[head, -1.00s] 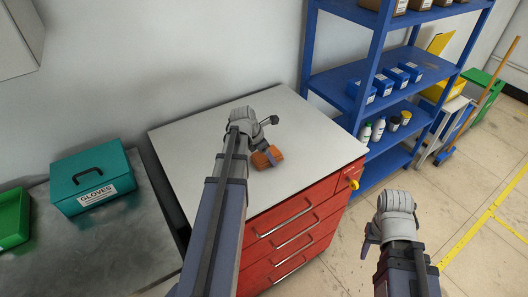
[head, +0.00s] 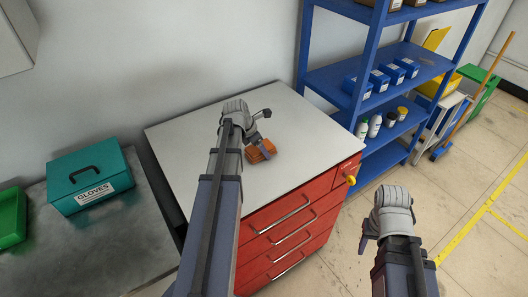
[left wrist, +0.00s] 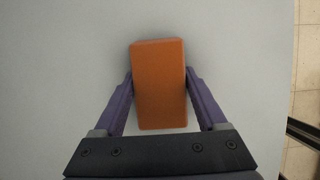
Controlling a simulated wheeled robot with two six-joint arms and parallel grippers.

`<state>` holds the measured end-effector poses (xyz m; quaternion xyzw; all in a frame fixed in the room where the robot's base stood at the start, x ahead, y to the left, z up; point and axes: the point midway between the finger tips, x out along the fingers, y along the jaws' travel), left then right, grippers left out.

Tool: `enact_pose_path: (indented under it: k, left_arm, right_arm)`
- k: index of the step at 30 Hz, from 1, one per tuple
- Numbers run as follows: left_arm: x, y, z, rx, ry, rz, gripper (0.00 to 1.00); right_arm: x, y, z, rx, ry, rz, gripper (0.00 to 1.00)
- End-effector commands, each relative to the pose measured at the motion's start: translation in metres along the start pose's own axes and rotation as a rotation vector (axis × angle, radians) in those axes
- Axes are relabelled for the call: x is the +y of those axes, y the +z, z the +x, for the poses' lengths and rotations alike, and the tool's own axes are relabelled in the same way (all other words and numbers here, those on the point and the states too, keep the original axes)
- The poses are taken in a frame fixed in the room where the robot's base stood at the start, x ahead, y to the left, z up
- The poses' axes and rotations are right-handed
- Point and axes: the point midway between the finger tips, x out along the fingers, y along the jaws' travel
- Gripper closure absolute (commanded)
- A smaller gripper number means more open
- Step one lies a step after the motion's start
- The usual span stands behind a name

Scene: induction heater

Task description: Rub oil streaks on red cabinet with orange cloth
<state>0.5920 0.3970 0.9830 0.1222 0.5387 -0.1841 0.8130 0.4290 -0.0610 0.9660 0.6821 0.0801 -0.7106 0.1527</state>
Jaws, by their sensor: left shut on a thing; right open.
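The red cabinet (head: 312,215) has a pale grey top (head: 195,140) and several drawers with bar handles. My left gripper (head: 258,138) is over the cabinet top, shut on the orange cloth (head: 262,152), which looks like a folded block. In the left wrist view the cloth (left wrist: 159,84) sits between the two fingers (left wrist: 160,95) above the pale top. I cannot tell whether it touches the surface. No oil streaks show on the visible surface; my left arm hides part of the top. My right gripper (head: 366,235) is open and empty, right of the cabinet over the floor.
A teal gloves box (head: 92,182) and a green bin (head: 14,217) stand on the metal bench (head: 110,240) at left. A blue shelf (head: 345,75) with bottles and boxes stands behind the cabinet's right side.

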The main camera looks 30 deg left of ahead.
Motion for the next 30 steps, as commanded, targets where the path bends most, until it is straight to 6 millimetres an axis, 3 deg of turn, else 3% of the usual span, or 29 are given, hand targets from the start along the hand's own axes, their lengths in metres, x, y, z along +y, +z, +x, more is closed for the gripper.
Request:
enact_pose_path:
  k: [11,21,30]
  left_arm:
    - [0.013,0.0,0.002,0.0,0.006,0.0,0.7]
    - [0.043,0.0,0.004,0.001,0.01,0.0,0.7]
    - [0.046,-0.001,0.004,0.002,0.011,0.001,0.7]
  right_arm:
    - [0.0,0.0,0.002,0.0,0.0,0.0,0.5]
    - [0.0,0.0,0.004,0.0,0.0,0.0,0.5]
    - [0.0,0.0,0.004,0.0,0.0,0.0,0.5]
